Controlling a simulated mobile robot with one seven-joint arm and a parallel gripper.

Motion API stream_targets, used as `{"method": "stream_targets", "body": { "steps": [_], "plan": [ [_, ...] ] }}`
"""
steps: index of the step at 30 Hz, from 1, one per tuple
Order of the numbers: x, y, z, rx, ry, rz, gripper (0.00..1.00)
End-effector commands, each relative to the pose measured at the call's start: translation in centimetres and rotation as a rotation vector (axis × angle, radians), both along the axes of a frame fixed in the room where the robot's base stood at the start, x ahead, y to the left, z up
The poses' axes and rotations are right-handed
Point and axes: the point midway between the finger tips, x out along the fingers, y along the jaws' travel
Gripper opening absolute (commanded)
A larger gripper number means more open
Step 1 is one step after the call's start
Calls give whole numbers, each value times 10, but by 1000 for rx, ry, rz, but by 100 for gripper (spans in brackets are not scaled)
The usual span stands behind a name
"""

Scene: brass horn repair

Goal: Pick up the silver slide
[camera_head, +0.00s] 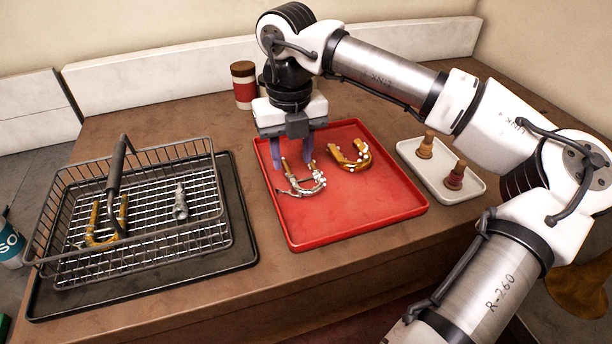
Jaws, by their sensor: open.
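The silver slide (304,186) is a U-shaped tube with shiny fittings. It lies on the red tray (330,232), left of a brass-coloured slide (350,157) of similar shape. My gripper (292,163) points down over the tray's left part, just above and behind the silver slide. Its two purple-grey fingers are spread apart and it is open. The fingertips are close to the slide's upper ends; I cannot tell whether they touch it.
Left of the red tray, a wire basket (45,225) on a black tray (247,240) holds a brass slide (93,222) and a grey metal part (180,202). A white dish (444,192) with two small brown pieces stands right. A brown-lidded jar (244,84) stands behind.

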Motion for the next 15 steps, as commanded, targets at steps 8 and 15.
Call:
{"method": "stream_targets", "body": {
  "steps": [8, 15],
  "plan": [
    [0, -1, -32, 3, 5, 2, 40],
    [0, -1, -52, 1, 1, 1, 40]
  ]
}}
